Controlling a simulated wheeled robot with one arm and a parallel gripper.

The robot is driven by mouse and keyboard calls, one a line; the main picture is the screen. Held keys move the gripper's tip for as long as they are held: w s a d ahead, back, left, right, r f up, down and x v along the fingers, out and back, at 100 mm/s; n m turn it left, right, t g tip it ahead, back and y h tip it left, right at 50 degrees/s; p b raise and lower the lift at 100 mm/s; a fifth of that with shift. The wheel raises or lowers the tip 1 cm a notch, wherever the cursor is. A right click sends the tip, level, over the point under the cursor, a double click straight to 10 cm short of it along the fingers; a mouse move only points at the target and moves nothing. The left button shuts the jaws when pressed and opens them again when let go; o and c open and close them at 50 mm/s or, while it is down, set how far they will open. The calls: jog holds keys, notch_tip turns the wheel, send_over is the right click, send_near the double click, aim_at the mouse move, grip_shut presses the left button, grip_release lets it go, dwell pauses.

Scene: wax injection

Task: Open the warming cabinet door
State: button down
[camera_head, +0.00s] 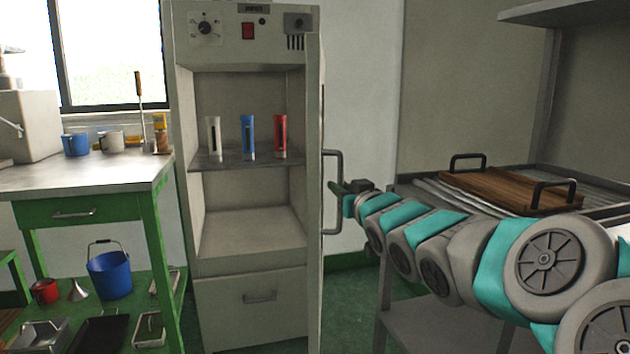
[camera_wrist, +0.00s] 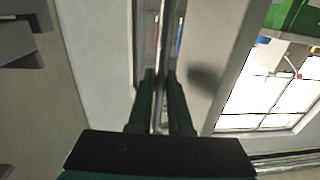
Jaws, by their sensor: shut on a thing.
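The warming cabinet (camera_head: 187,200) is a tall grey unit with its main compartment open to view. Its door (camera_head: 314,120) stands swung out at the right side, seen almost edge-on. The grey bar handle (camera_head: 340,153) is on the door's right face. My gripper (camera_head: 334,187) is at the handle's lower half, reaching in from the right. In the wrist view the two dark green fingers of my gripper (camera_wrist: 161,92) are closed around the handle bar (camera_wrist: 159,60). White, blue (camera_head: 248,136) and red tubes stand on the cabinet's inner shelf.
A metal-topped green table (camera_head: 90,178) with mugs stands left of the cabinet. A blue bucket (camera_head: 109,274) is below it. At right, a wooden tray (camera_head: 500,187) with black handles rests on a metal bench. Green floor shows between bench and cabinet.

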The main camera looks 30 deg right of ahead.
jog(key=shift+s+d+r+p, duration=0.1)
jog(key=shift+s+d+p, duration=0.2)
jog(key=shift+d, duration=0.5)
jog(key=shift+s+d+p, duration=0.2)
jog(key=shift+s+d, duration=0.2)
jog(key=shift+d, duration=0.35)
jog(key=c, duration=1.1)
grip_release()
jog(key=shift+c, duration=0.2)
jog(key=b+v, duration=0.1)
jog(key=v, duration=0.7)
